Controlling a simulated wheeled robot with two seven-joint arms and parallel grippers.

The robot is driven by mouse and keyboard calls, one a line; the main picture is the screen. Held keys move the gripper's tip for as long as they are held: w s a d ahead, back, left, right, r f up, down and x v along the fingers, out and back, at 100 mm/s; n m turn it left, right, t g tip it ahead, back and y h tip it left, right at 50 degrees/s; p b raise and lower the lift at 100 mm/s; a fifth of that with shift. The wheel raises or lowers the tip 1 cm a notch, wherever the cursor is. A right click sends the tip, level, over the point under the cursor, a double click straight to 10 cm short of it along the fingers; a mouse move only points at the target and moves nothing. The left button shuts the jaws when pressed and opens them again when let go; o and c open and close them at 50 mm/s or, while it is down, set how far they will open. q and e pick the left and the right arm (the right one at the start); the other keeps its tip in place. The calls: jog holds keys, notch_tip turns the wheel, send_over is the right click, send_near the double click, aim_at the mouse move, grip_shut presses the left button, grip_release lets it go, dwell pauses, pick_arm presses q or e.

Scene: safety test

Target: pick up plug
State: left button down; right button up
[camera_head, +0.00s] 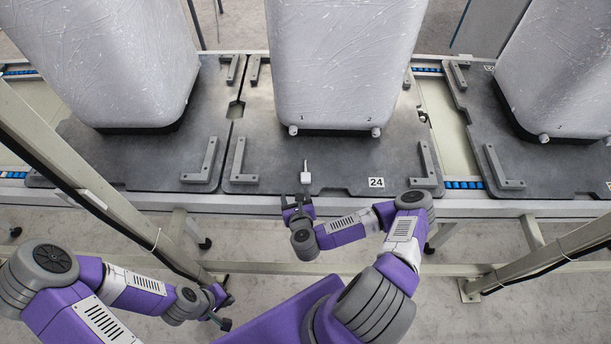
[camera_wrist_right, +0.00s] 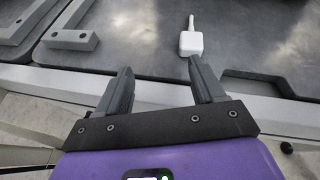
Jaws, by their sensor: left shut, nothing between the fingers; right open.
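A small white plug (camera_head: 305,175) lies on the dark grey tray (camera_head: 270,170) near its front edge, left of the "24" label. It also shows in the right wrist view (camera_wrist_right: 190,42), with its thin end pointing away. My right gripper (camera_head: 298,203) is open and empty, just in front of the plug and apart from it. In the right wrist view its two fingers (camera_wrist_right: 160,80) are spread, and the plug lies just beyond the right-hand fingertip. My left gripper (camera_head: 222,308) is low at the left, away from the tray, shut and empty.
A large wrapped grey case (camera_head: 345,60) stands on the tray behind the plug. Raised grey brackets (camera_head: 237,160) flank it, another (camera_head: 427,165) at right. Similar cases stand left (camera_head: 110,55) and right (camera_head: 560,70). Slanted beige posts (camera_head: 85,185) rise at both sides.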

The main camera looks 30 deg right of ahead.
aim_at(306, 178)
jog(key=d+m, duration=0.1)
jog(key=d+m+h, duration=0.1)
jog(key=d+m, duration=0.1)
jog(key=shift+s+d+r+g+h, duration=0.15)
jog(key=shift+d+r+g+h, duration=0.15)
jog(key=shift+h, duration=0.1)
jog(key=b+x, duration=0.3)
jog(key=x, duration=0.3)
jog(key=shift+d+f, duration=0.15)
jog(key=shift+f, duration=0.05)
jog(key=shift+w+d+f, duration=0.1)
jog(key=shift+w+d, duration=0.1)
jog(key=shift+w, duration=0.2)
jog(key=c, duration=1.1)
